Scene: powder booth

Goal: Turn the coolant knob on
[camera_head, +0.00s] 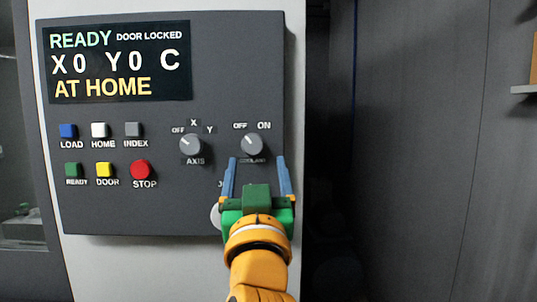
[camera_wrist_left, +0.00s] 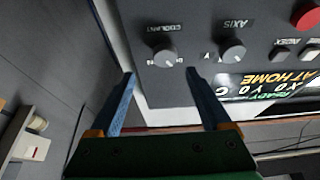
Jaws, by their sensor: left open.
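The coolant knob (camera_head: 252,144) is a round grey dial on the dark control panel, with OFF and ON printed above it. Its pale mark points to the upper left, toward OFF. The wrist view shows the knob (camera_wrist_left: 164,56) upside down, between and beyond the fingertips. My left gripper (camera_head: 257,161) has two blue fingers spread apart, with nothing between them. Its tips are just below the knob in the head view, one on each side; contact is not visible. The left gripper (camera_wrist_left: 160,72) also shows open in the wrist view. My right gripper is not in view.
The axis knob (camera_head: 190,145) sits left of the coolant knob. Several coloured buttons, including the red STOP button (camera_head: 140,169), are further left. A display (camera_head: 117,62) reads READY, DOOR LOCKED. A pale round part (camera_head: 215,217) is partly hidden behind my gripper.

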